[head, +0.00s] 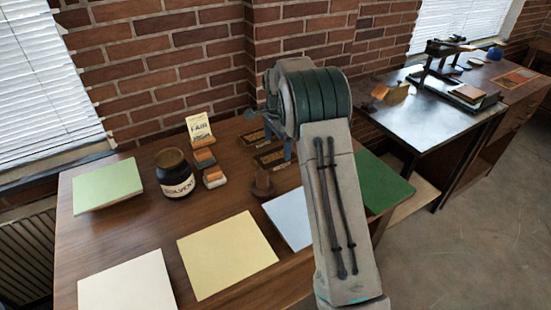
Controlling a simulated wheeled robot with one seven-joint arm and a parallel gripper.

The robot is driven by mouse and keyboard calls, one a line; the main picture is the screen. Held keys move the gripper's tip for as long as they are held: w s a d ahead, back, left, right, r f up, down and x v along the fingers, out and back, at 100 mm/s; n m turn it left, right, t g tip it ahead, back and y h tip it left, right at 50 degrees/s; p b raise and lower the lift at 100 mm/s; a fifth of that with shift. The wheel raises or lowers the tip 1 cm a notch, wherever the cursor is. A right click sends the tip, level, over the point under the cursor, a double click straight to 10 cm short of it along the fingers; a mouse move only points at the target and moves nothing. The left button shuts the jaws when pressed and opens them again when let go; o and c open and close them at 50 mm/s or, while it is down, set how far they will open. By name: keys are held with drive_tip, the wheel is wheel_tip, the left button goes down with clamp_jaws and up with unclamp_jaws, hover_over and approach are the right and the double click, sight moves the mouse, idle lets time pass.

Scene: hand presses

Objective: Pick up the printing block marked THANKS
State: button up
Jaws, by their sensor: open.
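My gripper (278,150) shows only in part, as blue-grey fingers pointing down below my wrist; my arm hides the rest. It is open, over the back of the wooden table. Two dark flat blocks with tan lettering, a rear one (252,137) and a front one (269,158), lie beside and below it. Their lettering is too small to read, so I cannot tell which block is marked THANKS. Two small orange-and-white blocks, one behind (205,158) and one in front (214,177), sit to the left. I see nothing held between the fingers.
A brown knobbed object (263,184) stands in front of the dark blocks. Green (107,186), cream (125,284), yellow (226,254) and blue (287,218) sheets cover much of the table (200,218). A press (440,68) stands right.

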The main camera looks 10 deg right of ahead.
sight(275, 156)
drive_tip(key=f, duration=0.3)
drive_tip(key=shift+s+a+f+p, duration=0.2)
drive_tip(key=shift+a+f+p, duration=0.1)
drive_tip(key=shift+f+p, duration=0.1)
drive_tip(key=shift+f, duration=0.5)
drive_tip(key=c, duration=1.3)
drive_tip(key=shift+r, duration=0.1)
